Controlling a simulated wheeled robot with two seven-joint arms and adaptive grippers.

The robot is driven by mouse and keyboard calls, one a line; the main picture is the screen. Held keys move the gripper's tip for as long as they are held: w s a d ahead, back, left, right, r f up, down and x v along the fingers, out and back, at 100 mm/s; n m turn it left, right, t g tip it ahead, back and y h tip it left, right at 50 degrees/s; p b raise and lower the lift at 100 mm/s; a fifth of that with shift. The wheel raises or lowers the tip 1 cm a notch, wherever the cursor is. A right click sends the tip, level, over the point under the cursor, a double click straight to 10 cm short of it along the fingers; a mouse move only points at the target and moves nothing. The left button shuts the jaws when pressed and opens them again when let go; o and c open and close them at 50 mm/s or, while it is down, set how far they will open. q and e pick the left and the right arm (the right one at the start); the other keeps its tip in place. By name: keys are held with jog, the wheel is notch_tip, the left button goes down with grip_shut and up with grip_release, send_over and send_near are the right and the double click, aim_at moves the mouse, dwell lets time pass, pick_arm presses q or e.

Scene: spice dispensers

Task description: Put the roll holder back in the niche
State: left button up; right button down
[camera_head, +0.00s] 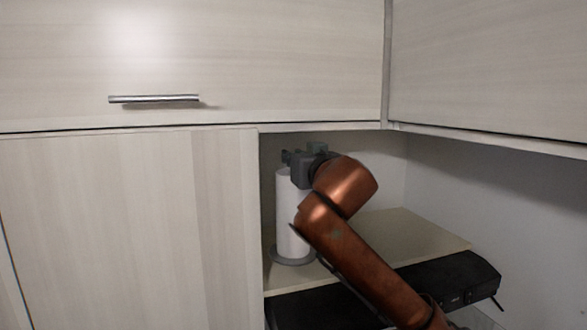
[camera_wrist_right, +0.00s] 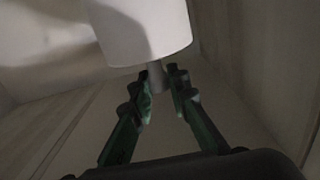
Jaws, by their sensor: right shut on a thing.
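The roll holder, with a white paper roll (camera_head: 288,215) on a grey round base (camera_head: 293,258), is upright in the niche (camera_head: 385,180), near its left wall. The base is at the level of the niche's shelf; I cannot tell whether it touches it. My right gripper (camera_head: 297,157) is at the top of the roll holder, shut on its post. In the right wrist view the green fingers (camera_wrist_right: 160,82) are on either side of the grey post (camera_wrist_right: 156,76), beside the end of the white roll (camera_wrist_right: 143,30). My left gripper is not in view.
The light wood shelf (camera_head: 425,233) is bare to the right of the roll holder. A black device (camera_head: 455,280) lies below the shelf's front edge. A closed cabinet door (camera_head: 130,230) borders the niche at left, and upper cabinets (camera_head: 190,60) overhang it.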

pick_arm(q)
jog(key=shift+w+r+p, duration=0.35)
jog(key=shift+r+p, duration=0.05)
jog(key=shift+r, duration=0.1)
pick_arm(e)
notch_tip(320, 180, down, 3)
jog(key=shift+f, duration=0.15)
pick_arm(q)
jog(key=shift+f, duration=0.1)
pick_arm(e)
jog(key=shift+f, duration=0.1)
jog(key=c, duration=2.3)
grip_release()
jog(key=shift+f, duration=0.15)
jog(key=o, duration=0.5)
jog(key=shift+c, duration=0.2)
